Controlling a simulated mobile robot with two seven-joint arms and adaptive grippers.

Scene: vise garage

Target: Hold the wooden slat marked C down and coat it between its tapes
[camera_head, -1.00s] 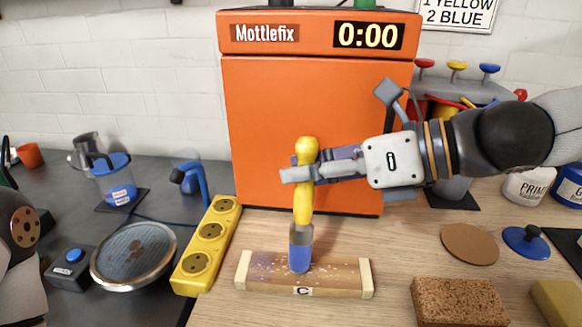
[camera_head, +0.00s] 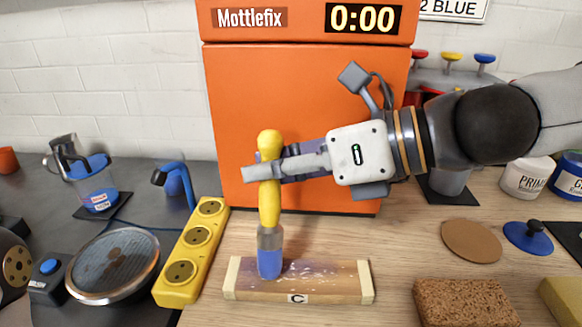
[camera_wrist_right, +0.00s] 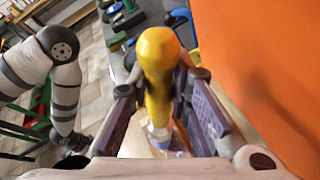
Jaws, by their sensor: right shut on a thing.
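The wooden slat marked C (camera_head: 335,282) lies flat on the wooden bench, with a pale tape at each end. Its top between the tapes has a patchy purple-blue sheen with pale specks. My right gripper (camera_head: 268,167) is shut on the yellow handle of a brush (camera_head: 269,205). The brush stands almost upright, its blue tip on the left half of the slat's top. In the right wrist view the brush (camera_wrist_right: 158,65) sits between the fingers, and its tip is partly hidden. My left arm shows at the left edge of the head view; its gripper cannot be made out.
A yellow socket strip (camera_head: 190,250) lies close left of the slat. An orange Mottlefix cabinet (camera_head: 300,120) stands behind it. A brown sponge block (camera_head: 465,302), a cork disc (camera_head: 471,241) and a blue lid (camera_head: 528,236) lie to the right. A round mesh plate (camera_head: 113,265) sits far left.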

